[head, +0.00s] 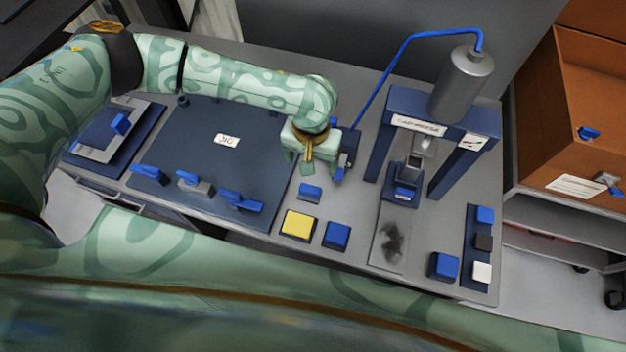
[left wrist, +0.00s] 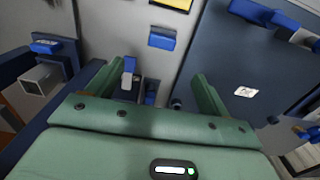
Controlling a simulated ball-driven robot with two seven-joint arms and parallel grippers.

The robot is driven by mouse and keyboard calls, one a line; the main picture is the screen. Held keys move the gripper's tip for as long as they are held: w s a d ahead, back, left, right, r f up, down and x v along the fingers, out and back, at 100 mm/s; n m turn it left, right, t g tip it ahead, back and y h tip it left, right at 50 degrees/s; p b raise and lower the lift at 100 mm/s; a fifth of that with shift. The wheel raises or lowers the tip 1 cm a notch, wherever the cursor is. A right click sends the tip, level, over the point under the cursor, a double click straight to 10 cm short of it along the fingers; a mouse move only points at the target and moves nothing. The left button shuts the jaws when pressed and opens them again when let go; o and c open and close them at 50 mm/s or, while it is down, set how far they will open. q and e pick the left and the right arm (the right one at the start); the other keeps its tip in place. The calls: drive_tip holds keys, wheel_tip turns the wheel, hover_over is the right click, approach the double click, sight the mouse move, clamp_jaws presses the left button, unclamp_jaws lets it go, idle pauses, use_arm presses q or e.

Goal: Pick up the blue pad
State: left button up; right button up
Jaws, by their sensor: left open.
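A flat square blue pad (head: 337,235) lies on the grey bench, just right of a yellow pad (head: 298,224); I take it as the blue pad, though other small blue pieces are near. My left gripper (head: 310,166) is open above the bench, beyond the pads. A small blue block (head: 310,191) lies between it and the pads; it also shows in the left wrist view (left wrist: 162,38). In that view, a dark fixture with blue parts (left wrist: 150,92) shows between the open fingers (left wrist: 160,80), apparently untouched. The blue pad is not clearly seen there. My right gripper is out of view.
A blue press (head: 410,110) with a grey cylinder stands right of my gripper. A dark jig board (head: 265,150) with several blue-topped clamps is left. A blue block (head: 444,266) and a strip of coloured squares (head: 470,250) are near the bench's right edge.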

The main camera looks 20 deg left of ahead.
use_arm(q)
drive_tip(key=b, duration=0.2)
hover_over(310, 188)
drive_tip(key=f, duration=0.5)
drive_tip(key=shift+s+d, duration=0.2)
drive_tip(key=shift+d, duration=0.1)
drive_tip(key=f, duration=0.4)
drive_tip(key=shift+w+f+b, duration=0.2)
drive_tip(key=shift+b, duration=0.2)
drive_tip(key=shift+f, duration=0.2)
drive_tip(key=f, duration=0.1)
drive_tip(key=f+b, duration=0.1)
drive_tip(key=f, duration=0.1)
drive_tip(key=f+b, duration=0.1)
drive_tip(key=f, duration=0.1)
drive_tip(key=shift+a+f, duration=0.1)
drive_tip(key=shift+a, duration=0.25)
drive_tip(key=shift+s, duration=0.1)
drive_tip(key=shift+c, duration=1.2)
drive_tip(key=c, duration=0.8)
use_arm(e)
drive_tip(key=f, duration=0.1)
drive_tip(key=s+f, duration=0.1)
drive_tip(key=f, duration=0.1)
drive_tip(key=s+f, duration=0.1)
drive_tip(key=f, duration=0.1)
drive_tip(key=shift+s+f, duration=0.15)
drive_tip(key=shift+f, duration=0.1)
